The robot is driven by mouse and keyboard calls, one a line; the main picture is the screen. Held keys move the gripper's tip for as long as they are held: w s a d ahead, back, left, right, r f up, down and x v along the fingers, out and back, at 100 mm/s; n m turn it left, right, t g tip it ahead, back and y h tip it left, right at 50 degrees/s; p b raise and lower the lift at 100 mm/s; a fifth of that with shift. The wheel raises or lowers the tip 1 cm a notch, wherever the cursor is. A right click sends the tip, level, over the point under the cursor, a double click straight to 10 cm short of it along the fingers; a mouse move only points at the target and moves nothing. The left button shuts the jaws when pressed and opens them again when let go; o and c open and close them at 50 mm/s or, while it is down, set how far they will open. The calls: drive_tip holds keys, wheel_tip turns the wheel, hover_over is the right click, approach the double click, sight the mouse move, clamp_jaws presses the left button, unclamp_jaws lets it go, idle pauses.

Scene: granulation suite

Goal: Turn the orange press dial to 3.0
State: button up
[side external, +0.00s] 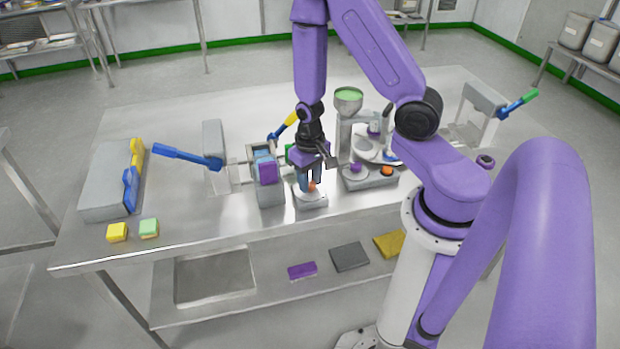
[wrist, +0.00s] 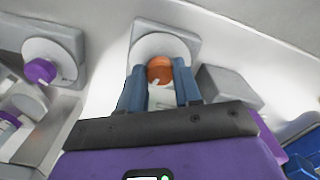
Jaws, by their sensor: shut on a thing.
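The orange press dial (wrist: 160,70) sits on a round white scale plate on a grey base (wrist: 190,45) in the wrist view. My gripper (wrist: 160,88) has its two blue fingers on either side of the orange knob, shut on it. A white pointer mark shows at the knob's near edge; the scale's figures are not readable. In the side view my gripper (side external: 311,182) points down over the dial's base (side external: 312,201), and only a little orange of the dial (side external: 311,187) shows between the fingers.
A purple knob (side external: 355,168) and another orange knob (side external: 387,171) sit on a grey box just right. A hopper with green contents (side external: 348,98) rises behind. Yellow (side external: 117,232) and green blocks lie front left.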

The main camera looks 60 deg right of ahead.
drive_tip(key=m, duration=0.4)
drive_tip(key=shift+m, duration=2.2)
drive_tip(key=o, duration=1)
drive_tip(key=shift+o, duration=0.2)
